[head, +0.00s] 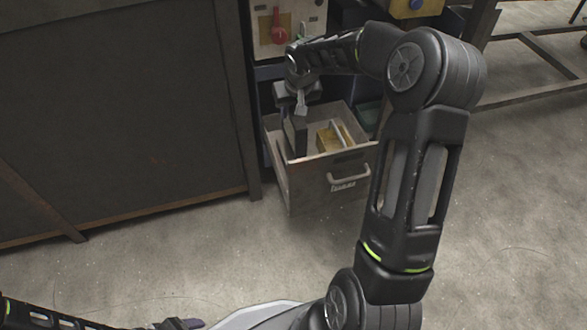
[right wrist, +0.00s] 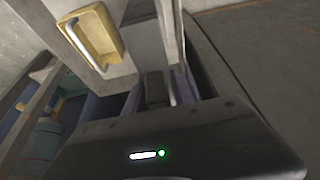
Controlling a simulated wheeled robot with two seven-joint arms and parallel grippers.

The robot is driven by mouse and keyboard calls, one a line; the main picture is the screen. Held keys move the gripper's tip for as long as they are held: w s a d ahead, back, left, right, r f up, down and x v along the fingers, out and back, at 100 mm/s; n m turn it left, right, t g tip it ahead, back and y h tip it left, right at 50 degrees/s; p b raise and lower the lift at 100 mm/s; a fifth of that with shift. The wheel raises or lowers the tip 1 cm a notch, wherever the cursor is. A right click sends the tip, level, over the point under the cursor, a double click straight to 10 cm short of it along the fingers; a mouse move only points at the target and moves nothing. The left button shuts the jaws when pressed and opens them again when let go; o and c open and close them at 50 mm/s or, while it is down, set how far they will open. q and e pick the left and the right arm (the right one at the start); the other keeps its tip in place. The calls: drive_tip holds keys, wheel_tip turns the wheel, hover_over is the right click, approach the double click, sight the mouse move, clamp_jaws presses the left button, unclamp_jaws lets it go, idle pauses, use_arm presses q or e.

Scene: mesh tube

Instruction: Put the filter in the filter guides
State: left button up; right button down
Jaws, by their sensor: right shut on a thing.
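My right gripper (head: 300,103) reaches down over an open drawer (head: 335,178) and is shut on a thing. In the right wrist view, a grey slab with a pale bar (right wrist: 168,45) runs up from between the fingers (right wrist: 160,92); its lower part is hidden. A dark upright panel (head: 296,138) stands just under the gripper at the drawer's left side; I cannot tell whether it is the held thing. A yellow block with a pale handle (head: 328,139) lies in the drawer, apart from the gripper, and shows in the wrist view (right wrist: 97,35). Filter and guides cannot be told for certain. My left gripper (head: 180,323) is at the bottom edge.
A large dark cabinet (head: 120,100) stands left of the drawer. A panel with a red knob (head: 280,25) is above and behind it. A yellow box (head: 412,8) and a metal frame (head: 530,50) are at the upper right. The concrete floor in front is clear.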

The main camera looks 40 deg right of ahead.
drive_tip(key=shift+f+b, duration=1)
drive_tip(key=shift+f, duration=1.45)
drive_tip(key=shift+f+b, duration=1.1)
drive_tip(key=shift+f, duration=1.4)
drive_tip(key=shift+f, duration=0.15)
drive_tip(key=c, duration=1.1)
unclamp_jaws()
drive_tip(key=shift+o, duration=0.2)
